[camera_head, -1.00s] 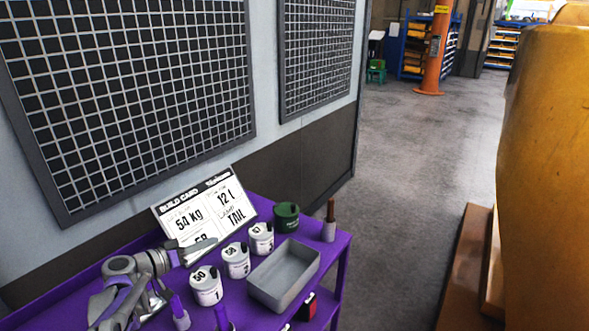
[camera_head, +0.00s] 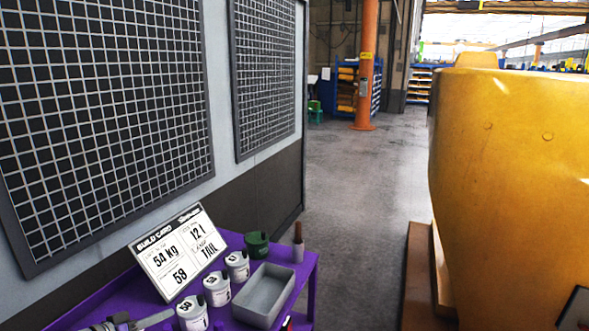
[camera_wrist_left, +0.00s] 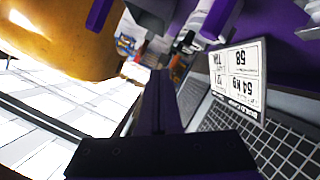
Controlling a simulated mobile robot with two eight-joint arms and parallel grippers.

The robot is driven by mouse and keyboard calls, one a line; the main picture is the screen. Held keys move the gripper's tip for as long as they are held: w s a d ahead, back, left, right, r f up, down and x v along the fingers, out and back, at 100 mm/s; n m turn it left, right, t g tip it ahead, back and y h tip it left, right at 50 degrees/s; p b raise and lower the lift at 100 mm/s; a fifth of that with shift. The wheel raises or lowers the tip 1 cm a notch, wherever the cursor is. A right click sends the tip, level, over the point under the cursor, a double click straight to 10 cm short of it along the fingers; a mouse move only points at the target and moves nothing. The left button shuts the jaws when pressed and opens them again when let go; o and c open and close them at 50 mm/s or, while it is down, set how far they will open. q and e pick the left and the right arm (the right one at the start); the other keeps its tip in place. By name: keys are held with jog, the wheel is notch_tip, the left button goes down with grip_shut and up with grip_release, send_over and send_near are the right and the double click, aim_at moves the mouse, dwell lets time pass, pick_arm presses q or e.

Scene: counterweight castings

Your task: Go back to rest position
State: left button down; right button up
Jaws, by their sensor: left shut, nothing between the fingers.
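My left gripper (camera_head: 158,319) shows at the bottom edge of the head view, in front of the build card's lower part and left of the white canisters. It is shut and empty, and most of its arm is out of the picture. In the left wrist view its dark fingers (camera_wrist_left: 160,100) are together, touching nothing I can see. My right gripper is not in view. The build card (camera_head: 180,252) leans upright on the purple cart (camera_head: 308,268); it also shows upside down in the left wrist view (camera_wrist_left: 238,78).
Several white canisters (camera_head: 217,288), a grey tray (camera_head: 263,312), a green pot (camera_head: 257,244) and a brown-handled tool (camera_head: 298,243) stand on the cart. A mesh-panelled wall (camera_head: 255,190) is behind it. A big yellow casting (camera_head: 510,170) stands right. Grey floor (camera_head: 360,180) between is clear.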

pick_arm(q)
jog(key=s+d+f+g+y, duration=0.1)
jog(key=s+d+f+g, duration=0.1)
jog(key=s+d, duration=0.3)
jog(key=s+d+f+g+y, duration=0.1)
jog(key=s+d+f+g, duration=0.2)
jog(key=d, duration=0.5)
jog(key=s+d+f+y, duration=0.1)
jog(key=s+f+y, duration=0.1)
jog(key=s, duration=0.6)
jog(key=s+f+g+y, duration=0.1)
jog(key=s+f+y, duration=0.2)
jog(key=s, duration=0.5)
jog(key=shift+s+d+y, duration=0.25)
jog(key=shift+d+y, duration=0.05)
jog(key=shift+d, duration=0.1)
